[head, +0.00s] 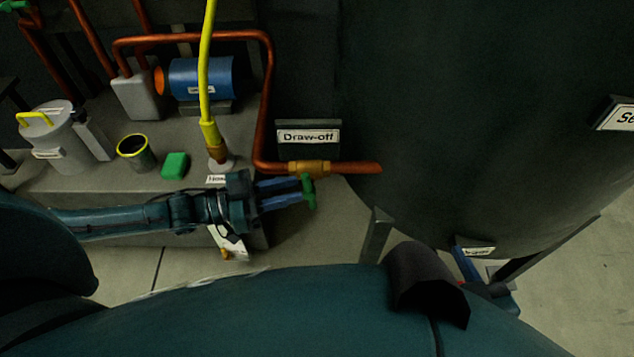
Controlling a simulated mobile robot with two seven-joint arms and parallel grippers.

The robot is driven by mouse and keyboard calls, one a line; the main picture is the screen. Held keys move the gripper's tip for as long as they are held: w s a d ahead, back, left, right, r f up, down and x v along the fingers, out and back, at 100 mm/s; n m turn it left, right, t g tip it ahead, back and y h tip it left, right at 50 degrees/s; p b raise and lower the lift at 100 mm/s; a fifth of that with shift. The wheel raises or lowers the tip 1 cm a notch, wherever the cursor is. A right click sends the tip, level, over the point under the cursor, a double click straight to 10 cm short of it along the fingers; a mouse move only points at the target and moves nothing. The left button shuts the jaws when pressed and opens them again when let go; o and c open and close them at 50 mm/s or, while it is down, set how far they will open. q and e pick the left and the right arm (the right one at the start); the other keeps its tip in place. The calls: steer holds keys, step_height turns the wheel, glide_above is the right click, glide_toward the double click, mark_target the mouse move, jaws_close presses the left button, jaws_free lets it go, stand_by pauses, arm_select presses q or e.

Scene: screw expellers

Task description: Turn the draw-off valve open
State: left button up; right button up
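The draw-off valve (310,167) is a brass body on the copper pipe, just below the "Draw-off" sign (309,136). Its green handle (308,191) hangs below the body, towards me. My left gripper (300,193) reaches in from the left, with its two blue fingers apart and a gap showing between them. Its fingertips are at the green handle; I cannot tell whether they touch it. My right gripper (470,265) seems to show only in part at the lower right, beneath the tank; its fingertips are unclear.
The large dark tank (480,120) fills the right side, on legs (376,235). On the grey bench (110,185) stand a blue motor (200,78), a lidded canister (58,138), a dark cup (136,152) and a green block (175,165). A yellow hose (206,70) rises behind my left gripper.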

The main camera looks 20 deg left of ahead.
mark_target(309, 189)
arm_select(q)
steer(key=x, duration=0.6)
steer(key=shift+d+b, duration=0.15)
steer(key=shift+b, duration=0.2)
jaws_close()
